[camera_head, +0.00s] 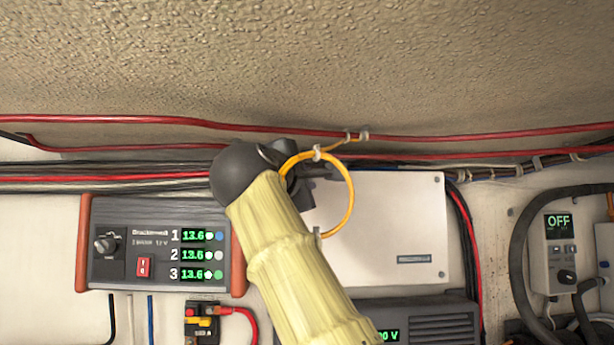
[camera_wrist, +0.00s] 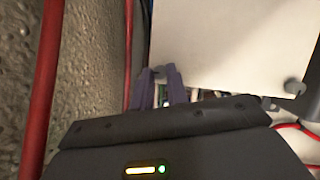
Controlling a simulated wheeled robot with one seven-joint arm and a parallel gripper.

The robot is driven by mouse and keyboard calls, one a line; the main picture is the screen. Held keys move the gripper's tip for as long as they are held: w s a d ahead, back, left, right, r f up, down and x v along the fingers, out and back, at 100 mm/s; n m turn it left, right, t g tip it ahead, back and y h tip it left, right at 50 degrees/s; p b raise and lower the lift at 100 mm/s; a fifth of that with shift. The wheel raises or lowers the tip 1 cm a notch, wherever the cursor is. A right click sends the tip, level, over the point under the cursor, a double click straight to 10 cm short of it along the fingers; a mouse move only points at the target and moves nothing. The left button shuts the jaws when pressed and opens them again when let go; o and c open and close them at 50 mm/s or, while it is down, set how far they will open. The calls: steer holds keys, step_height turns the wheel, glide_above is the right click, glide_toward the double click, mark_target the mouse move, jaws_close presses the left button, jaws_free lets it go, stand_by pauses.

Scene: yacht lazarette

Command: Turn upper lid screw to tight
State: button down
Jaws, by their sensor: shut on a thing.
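The white box lid (camera_head: 385,225) is on the back wall, right of my arm in the head view. It also shows as a pale panel in the wrist view (camera_wrist: 235,45). My gripper's two dark fingers (camera_wrist: 160,84) reach the lid's near corner and are shut on the upper lid screw (camera_wrist: 159,70), which shows as a small grey knob between the tips. A second grey screw (camera_wrist: 294,88) stands at the other near corner, apart from the fingers. In the head view my gripper (camera_head: 299,180) is partly hidden by my wrist and an orange loop. The screw's turn angle cannot be told.
The orange cable loop (camera_head: 352,195) hangs in front of my gripper. Red cables (camera_head: 480,137) run along the ceiling edge, close beside my gripper. A charger panel (camera_head: 160,245) is left of my arm. A dark unit (camera_head: 440,318) sits below the lid.

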steer(key=shift+s+a+r+m+g, duration=0.1)
steer(key=shift+s+r+m+g, duration=0.05)
steer(key=shift+s+m+g, duration=0.15)
steer(key=shift+s, duration=0.1)
steer(key=c, duration=1.4)
jaws_free()
steer(key=shift+s+r, duration=0.1)
steer(key=shift+r, duration=0.1)
steer(key=shift+o, duration=0.2)
steer(key=shift+p, duration=0.3)
steer(key=shift+r, duration=0.1)
steer(key=shift+s, duration=0.15)
steer(key=f+b+v, duration=0.1)
steer(key=b+v, duration=0.4)
steer(key=v, duration=1.2)
